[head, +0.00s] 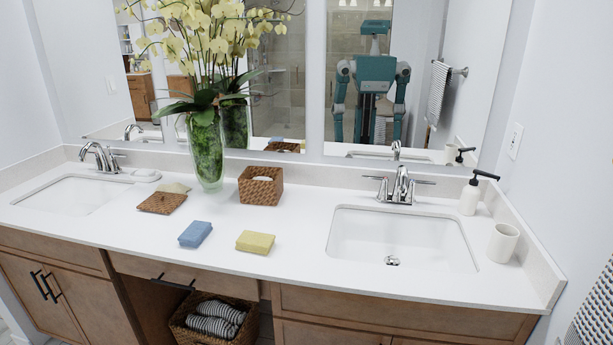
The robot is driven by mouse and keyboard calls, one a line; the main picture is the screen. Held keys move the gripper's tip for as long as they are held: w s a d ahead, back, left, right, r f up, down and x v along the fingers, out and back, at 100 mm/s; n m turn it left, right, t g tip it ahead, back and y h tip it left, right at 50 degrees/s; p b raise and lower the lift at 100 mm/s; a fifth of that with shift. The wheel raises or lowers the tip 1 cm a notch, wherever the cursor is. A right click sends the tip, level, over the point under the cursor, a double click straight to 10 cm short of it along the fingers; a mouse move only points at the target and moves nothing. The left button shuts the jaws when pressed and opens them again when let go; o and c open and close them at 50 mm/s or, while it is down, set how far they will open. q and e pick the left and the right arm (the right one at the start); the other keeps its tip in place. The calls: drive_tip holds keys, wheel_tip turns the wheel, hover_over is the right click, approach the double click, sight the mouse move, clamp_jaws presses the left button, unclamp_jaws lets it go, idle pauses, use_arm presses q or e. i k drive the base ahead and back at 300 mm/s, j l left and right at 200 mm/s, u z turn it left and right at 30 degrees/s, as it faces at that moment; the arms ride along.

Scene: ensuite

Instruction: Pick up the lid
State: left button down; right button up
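A flat brown woven lid (161,203) lies on the white counter, left of the vase and near the left sink. A small beige item, perhaps a cloth or soap, sits at its back edge. A square woven basket (261,188) stands upright and uncovered to the right of the vase, with something white inside. Neither of my grippers shows directly in the head view. My body appears as a teal reflection in the right mirror, too small to tell the state of the grippers.
A glass vase (206,150) with tall orchids stands behind the lid. A blue folded cloth (195,234) and a yellow one (255,242) lie near the front edge. Sinks flank the middle; a soap dispenser (470,196) and white cup (503,243) stand at right.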

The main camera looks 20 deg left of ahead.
sight(160, 202)
drive_tip(key=u, duration=1.7)
drive_tip(key=i+j, duration=0.3)
drive_tip(key=j, duration=0.15)
drive_tip(key=i+j, duration=0.3)
drive_tip(key=j, duration=0.2)
drive_tip(key=l+z, duration=0.05)
